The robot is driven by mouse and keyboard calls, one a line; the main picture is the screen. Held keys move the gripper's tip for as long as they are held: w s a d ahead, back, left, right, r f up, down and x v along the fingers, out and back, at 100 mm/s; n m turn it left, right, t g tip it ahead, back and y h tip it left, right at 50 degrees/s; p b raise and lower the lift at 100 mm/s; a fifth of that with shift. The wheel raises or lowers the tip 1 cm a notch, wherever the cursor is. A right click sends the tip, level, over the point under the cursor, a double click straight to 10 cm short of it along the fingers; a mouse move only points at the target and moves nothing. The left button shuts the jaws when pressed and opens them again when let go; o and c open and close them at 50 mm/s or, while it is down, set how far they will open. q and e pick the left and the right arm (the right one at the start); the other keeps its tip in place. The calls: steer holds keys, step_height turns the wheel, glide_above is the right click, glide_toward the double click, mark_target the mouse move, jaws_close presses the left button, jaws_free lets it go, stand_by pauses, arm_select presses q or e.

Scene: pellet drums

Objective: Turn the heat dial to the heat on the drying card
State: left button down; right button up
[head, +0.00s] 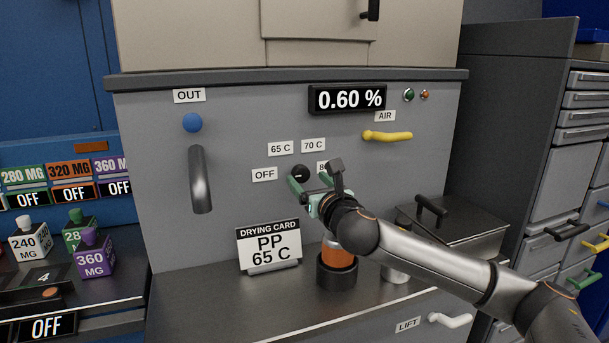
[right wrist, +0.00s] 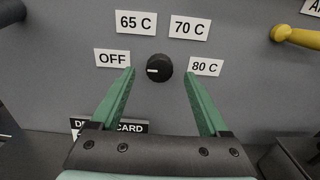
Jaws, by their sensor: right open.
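The heat dial is a round black knob on the grey panel, seen in the head view (head: 300,172) and the right wrist view (right wrist: 159,67). Its white mark points left, towards the OFF label (right wrist: 112,58). Labels 65 C (right wrist: 136,22), 70 C (right wrist: 189,27) and 80 C (right wrist: 205,67) surround it. The drying card (head: 268,245) stands on the ledge below and reads PP 65 C. My right gripper (head: 306,179) is open in front of the dial. In the right wrist view its green fingers lie either side of the knob, with gaps. My left gripper is not in view.
A yellow AIR handle (head: 388,136) is up and right of the dial. A grey OUT handle (head: 200,180) is at left. The display (head: 347,98) reads 0.60 %. An orange and black cylinder (head: 337,265) stands below my right gripper.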

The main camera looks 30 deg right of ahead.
mark_target(303, 174)
steer(key=shift+x, duration=1.6)
jaws_close()
